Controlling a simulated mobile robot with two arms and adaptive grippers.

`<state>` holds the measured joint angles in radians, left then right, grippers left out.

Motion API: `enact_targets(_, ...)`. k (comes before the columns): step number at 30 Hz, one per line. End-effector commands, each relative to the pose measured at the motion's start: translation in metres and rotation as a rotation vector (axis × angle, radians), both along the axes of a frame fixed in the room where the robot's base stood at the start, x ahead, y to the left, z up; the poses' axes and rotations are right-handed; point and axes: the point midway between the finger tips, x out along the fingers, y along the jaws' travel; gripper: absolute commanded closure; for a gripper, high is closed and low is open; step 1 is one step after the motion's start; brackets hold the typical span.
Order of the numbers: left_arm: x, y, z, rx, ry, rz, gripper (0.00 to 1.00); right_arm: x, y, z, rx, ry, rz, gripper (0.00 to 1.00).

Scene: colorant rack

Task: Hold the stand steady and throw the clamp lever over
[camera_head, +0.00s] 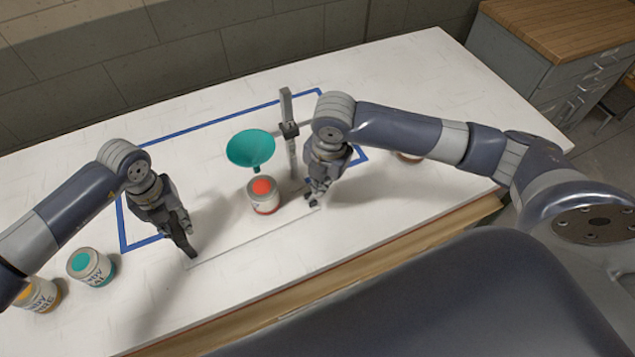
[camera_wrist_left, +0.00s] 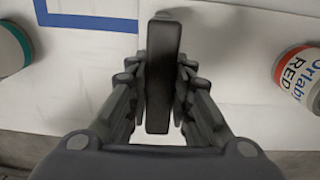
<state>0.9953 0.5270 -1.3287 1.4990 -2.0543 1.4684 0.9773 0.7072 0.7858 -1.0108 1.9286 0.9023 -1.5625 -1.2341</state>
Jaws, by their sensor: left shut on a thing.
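The stand has an upright post (camera_head: 291,150) with a dark clamp block (camera_head: 290,129) and a teal funnel (camera_head: 250,148) held out to the left. A red-lidded can (camera_head: 263,196) stands below the funnel. My left gripper (camera_head: 188,246) is low at the front left of the stand. In the left wrist view its fingers (camera_wrist_left: 163,95) are shut on a dark grey bar (camera_wrist_left: 162,75); I cannot tell whether the bar joins the stand. My right gripper (camera_head: 316,198) is low, just right of the post and can. Its finger opening is unclear, and the clamp lever cannot be made out.
A teal-lidded can (camera_head: 90,266) and a yellow-orange can (camera_head: 38,295) stand at the front left. Blue tape (camera_head: 220,122) marks an area on the white table (camera_head: 400,75). Another round object (camera_head: 410,157) is partly hidden behind my right arm. The table's back right is clear.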

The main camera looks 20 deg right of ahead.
Motion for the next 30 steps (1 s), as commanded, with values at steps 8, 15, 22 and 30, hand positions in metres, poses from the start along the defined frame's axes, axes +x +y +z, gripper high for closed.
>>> enact_targets(8,-0.001,0.005,-0.001,0.013,0.004,-0.005,1.00,0.002,-0.003,0.000,-0.011,-0.004,-0.009,1.00)
enact_targets(15,-0.001,0.004,-0.001,0.012,0.003,-0.006,1.00,0.002,0.008,0.000,-0.009,-0.004,-0.006,1.00)
enact_targets(22,-0.001,0.003,-0.001,0.009,0.003,-0.005,1.00,-0.001,0.016,0.001,-0.006,-0.003,-0.004,1.00)
enact_targets(30,-0.001,0.002,-0.001,0.006,0.003,-0.004,1.00,-0.022,0.041,0.022,-0.007,-0.009,-0.006,1.00)
